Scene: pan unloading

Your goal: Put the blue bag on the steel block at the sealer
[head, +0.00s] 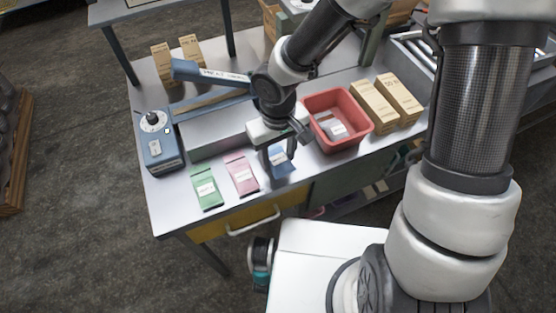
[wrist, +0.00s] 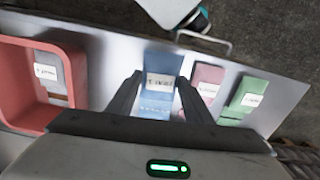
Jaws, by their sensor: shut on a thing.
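The blue bag (head: 281,163) is at the table's front edge side, right of the pink bag, partly hidden by my gripper. In the wrist view the blue bag (wrist: 161,84) with a white label lies between the two fingers. My gripper (head: 277,150) is shut on it, pointing down; I cannot tell whether the bag is clear of the table. The long steel block (head: 213,136) lies behind the bags, left of my gripper, its right end partly hidden by my arm. The sealer's blue arm (head: 211,75) is raised above it, and its blue control box (head: 159,153) stands at the left.
A pink bag (head: 242,175) and a green bag (head: 206,187) lie in front of the steel block. A red bin (head: 352,146) holding bags stands right of my gripper, with upright cardboard boxes (head: 373,106) beside it. More boxes (head: 160,63) stand behind the sealer.

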